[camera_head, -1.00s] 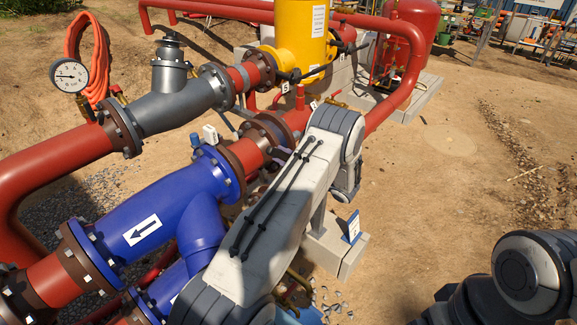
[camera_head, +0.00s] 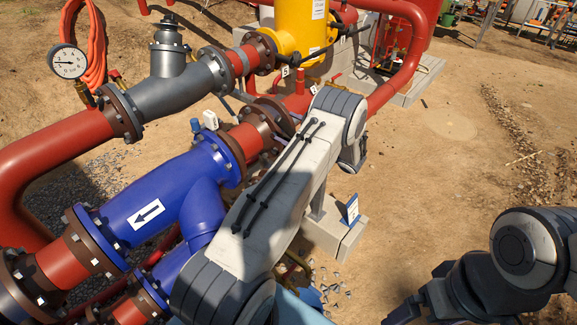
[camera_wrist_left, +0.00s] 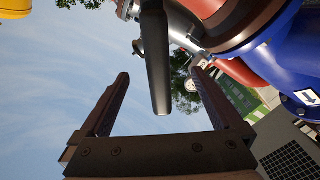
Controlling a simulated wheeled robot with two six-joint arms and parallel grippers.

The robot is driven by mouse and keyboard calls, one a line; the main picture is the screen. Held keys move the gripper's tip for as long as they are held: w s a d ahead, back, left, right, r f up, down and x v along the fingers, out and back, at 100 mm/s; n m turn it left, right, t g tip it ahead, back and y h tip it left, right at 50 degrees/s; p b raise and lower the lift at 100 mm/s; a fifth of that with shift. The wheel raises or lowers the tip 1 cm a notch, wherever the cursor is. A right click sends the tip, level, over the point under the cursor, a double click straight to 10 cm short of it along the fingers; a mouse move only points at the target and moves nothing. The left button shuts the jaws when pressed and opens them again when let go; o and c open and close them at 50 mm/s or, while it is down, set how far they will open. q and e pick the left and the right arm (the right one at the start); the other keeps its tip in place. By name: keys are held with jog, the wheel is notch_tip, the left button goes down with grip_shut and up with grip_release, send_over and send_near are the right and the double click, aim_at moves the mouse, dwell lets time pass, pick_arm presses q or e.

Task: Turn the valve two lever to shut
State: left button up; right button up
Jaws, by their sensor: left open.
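A dark lever (camera_wrist_left: 154,65) shows large in the left wrist view, hanging down from the top with its rounded end between my left gripper's fingers. My left gripper (camera_wrist_left: 158,75) is open, with a gap on both sides of the lever, and I see no contact. Its fingers cannot be made out in the head view, where my left arm covers part of the pipework. I cannot read a number on this lever, so I cannot tell whether it belongs to valve two. My right arm is at the lower right, but its gripper is not visible.
A blue pipe body (camera_head: 150,205) with a white arrow lies left of my arm. A grey valve (camera_head: 170,85), pressure gauge (camera_head: 68,62) and yellow vessel (camera_head: 300,25) stand behind. A concrete block (camera_head: 335,238) is right of my arm. Bare ground (camera_head: 450,170) is open at the right.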

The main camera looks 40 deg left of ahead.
pick_arm(q)
jog(key=d+p, duration=0.1)
jog(key=d, duration=0.6)
jog(key=shift+s, duration=0.25)
dwell(0.3)
jog(key=d, duration=1)
jog(key=shift+s+d+p, duration=0.25)
jog(key=shift+s+p, duration=0.1)
jog(key=shift+s, duration=0.1)
